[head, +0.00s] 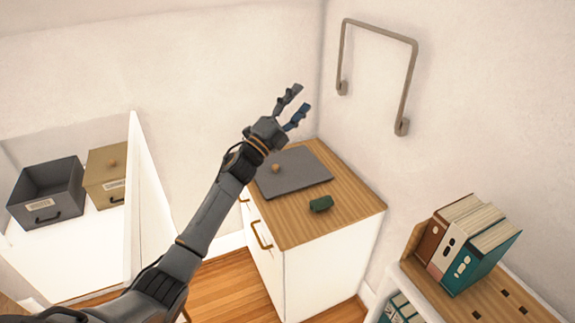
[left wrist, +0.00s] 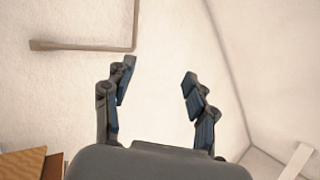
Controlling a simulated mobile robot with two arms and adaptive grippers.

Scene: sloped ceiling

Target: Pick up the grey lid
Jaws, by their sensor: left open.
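The grey lid (head: 300,176) lies flat on the wooden top of a white cabinet in the head view. It is a thin dark grey panel with a small round wooden knob (head: 276,168). My left gripper (head: 297,106) is open and empty, raised above and behind the lid in the picture, apart from it. My left forearm and wrist cover the lid's left edge. In the left wrist view the open fingers (left wrist: 156,85) face bare wall, and the lid does not show. My right gripper is not in view.
A small dark green object (head: 321,204) sits on the cabinet top (head: 340,215) near the lid. A grey open box (head: 45,195) and a tan lidded box (head: 106,180) stand on the left. A wall rail (head: 409,80) and shelved books (head: 470,245) are on the right.

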